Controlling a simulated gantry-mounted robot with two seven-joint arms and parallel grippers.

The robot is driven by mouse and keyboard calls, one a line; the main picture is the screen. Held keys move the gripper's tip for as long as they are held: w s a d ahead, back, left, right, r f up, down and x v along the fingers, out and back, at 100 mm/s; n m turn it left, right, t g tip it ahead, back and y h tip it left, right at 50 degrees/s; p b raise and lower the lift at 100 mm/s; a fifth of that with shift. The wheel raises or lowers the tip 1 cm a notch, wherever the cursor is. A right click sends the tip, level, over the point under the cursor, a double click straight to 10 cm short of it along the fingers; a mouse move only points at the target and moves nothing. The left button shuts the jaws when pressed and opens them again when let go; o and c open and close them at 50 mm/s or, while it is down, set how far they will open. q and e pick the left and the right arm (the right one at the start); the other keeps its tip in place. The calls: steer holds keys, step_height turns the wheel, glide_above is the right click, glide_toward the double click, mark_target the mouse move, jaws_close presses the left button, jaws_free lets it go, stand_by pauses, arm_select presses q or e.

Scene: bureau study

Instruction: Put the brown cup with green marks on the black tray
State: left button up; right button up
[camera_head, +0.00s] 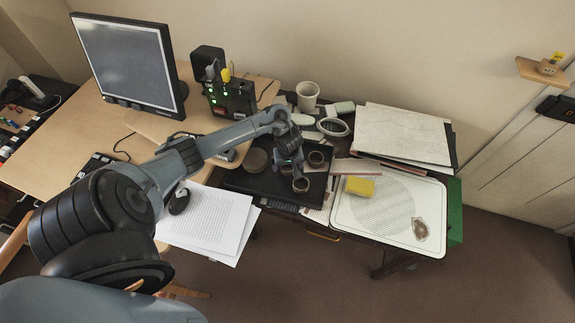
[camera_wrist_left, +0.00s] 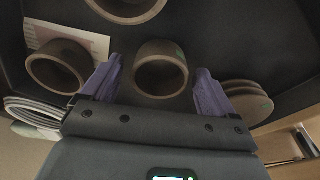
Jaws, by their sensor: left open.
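The brown cup with a green mark (camera_wrist_left: 160,72) is between the two fingers of my left gripper (camera_wrist_left: 153,82) in the left wrist view. The fingers are open, with the cup upright between them; I cannot tell whether they touch it. In the head view my left gripper (camera_head: 289,158) is low over the black tray (camera_head: 262,186) and largely hides this cup. Two more brown cups, one at the front (camera_head: 300,184) and one at the right (camera_head: 316,158), stand near it. My right gripper is not in view.
A stack of brown discs (camera_wrist_left: 247,102) lies on the gripper's other side. A white board with a yellow sponge (camera_head: 360,186) lies to the right. Loose papers (camera_head: 212,219) and a monitor (camera_head: 128,62) are left.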

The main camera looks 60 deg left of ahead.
mark_target(288, 174)
arm_select(q)
step_height(288, 174, up, 11)
steer(key=d+p, duration=0.2)
steer(key=p, duration=0.6)
steer(key=s+d+m+t+h, duration=0.1)
steer(key=d+m+t, duration=0.3)
steer(key=d+m, duration=1.1)
steer(key=s+d+r+g, duration=0.1)
steer(key=s+d+r, duration=0.9)
steer(key=s, duration=0.3)
steer(key=shift+m+h, duration=0.4)
steer(key=shift+s+d+p, duration=0.1)
steer(key=shift+p, duration=0.2)
